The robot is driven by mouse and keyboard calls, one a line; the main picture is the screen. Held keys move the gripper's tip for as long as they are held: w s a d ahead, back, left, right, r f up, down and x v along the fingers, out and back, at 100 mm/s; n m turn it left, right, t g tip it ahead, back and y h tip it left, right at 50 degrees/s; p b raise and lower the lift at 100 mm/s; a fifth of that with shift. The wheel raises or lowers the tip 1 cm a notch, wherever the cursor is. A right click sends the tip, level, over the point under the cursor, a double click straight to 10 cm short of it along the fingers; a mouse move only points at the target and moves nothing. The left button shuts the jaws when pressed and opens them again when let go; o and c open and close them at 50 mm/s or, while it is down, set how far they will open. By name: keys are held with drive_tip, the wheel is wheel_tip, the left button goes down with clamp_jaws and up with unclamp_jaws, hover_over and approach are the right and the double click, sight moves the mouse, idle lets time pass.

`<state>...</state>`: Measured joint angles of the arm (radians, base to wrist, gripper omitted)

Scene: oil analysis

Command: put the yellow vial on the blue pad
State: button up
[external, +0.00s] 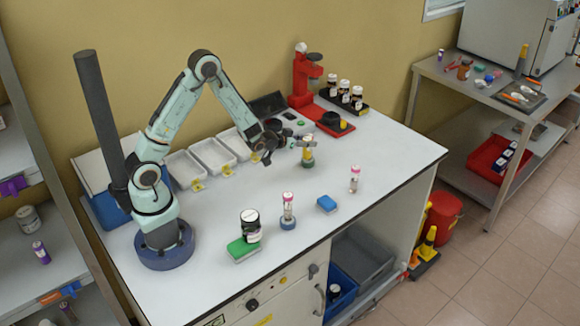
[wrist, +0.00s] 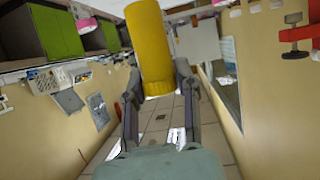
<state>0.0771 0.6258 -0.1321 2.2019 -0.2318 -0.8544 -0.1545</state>
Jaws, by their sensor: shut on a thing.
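In the external view my gripper (external: 300,143) is shut on the vial (external: 308,158), which looks upright over the middle-back of the white bench. I cannot tell whether its bottom touches the bench. The blue pad (external: 327,203) is a small block lying nearer the bench's front edge, apart from the vial and with nothing on it.
A pink-capped vial (external: 288,205) stands on a round blue base, and another vial (external: 355,179) stands right of the pad. White trays (external: 213,154) and a red stand (external: 304,77) are behind.

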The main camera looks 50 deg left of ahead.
drive_tip(key=shift+s+r, duration=0.2)
drive_tip(key=shift+s, duration=0.45)
drive_tip(key=d+m+g+h, duration=0.2)
drive_tip(key=d+m+h, duration=0.45)
drive_tip(key=d, duration=0.55)
hover_over(327, 201)
wheel_tip(327, 201, down, 10)
drive_tip(key=shift+r, duration=0.2)
drive_tip(key=o, duration=0.9)
drive_tip(key=shift+f, duration=0.1)
drive_tip(key=shift+o, duration=0.2)
